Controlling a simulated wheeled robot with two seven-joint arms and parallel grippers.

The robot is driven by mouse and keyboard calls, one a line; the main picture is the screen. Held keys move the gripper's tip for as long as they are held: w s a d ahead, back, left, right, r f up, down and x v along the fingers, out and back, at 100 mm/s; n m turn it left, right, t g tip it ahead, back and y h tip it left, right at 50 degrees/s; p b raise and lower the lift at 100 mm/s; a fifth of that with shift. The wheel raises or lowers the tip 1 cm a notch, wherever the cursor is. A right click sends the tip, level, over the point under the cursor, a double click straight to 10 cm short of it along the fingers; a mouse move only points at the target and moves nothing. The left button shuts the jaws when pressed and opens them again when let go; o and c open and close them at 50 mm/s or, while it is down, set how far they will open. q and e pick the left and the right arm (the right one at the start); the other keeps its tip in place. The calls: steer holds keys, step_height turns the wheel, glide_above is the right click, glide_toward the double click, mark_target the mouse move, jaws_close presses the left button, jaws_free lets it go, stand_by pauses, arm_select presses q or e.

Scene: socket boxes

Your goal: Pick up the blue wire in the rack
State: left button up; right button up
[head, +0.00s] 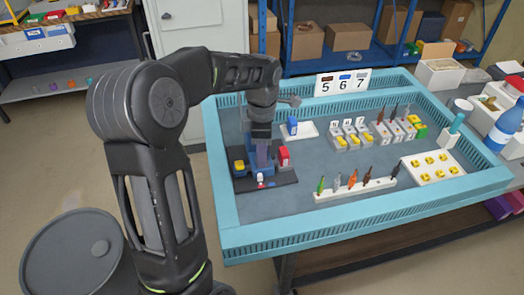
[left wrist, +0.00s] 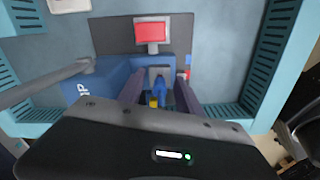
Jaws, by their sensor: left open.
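A white rack (head: 374,187) on the tray table holds a row of small upright coloured wires. The slim blue wire (head: 337,183) stands second from the left, between a green and an orange one. My left gripper (head: 262,157) is well left of the rack, pointing down over a dark base plate (head: 285,179). In the left wrist view, its two fingers (left wrist: 158,92) are apart, with a small blue and yellow piece showing between them. I cannot tell whether they touch it. My right gripper is in neither view.
A red block (head: 284,155) and a yellow block (head: 239,166) stand beside the left gripper. A raised teal rim (head: 370,226) surrounds the table.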

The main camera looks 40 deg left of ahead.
arm_select(q)
steer(key=shift+c, duration=0.4)
jaws_close()
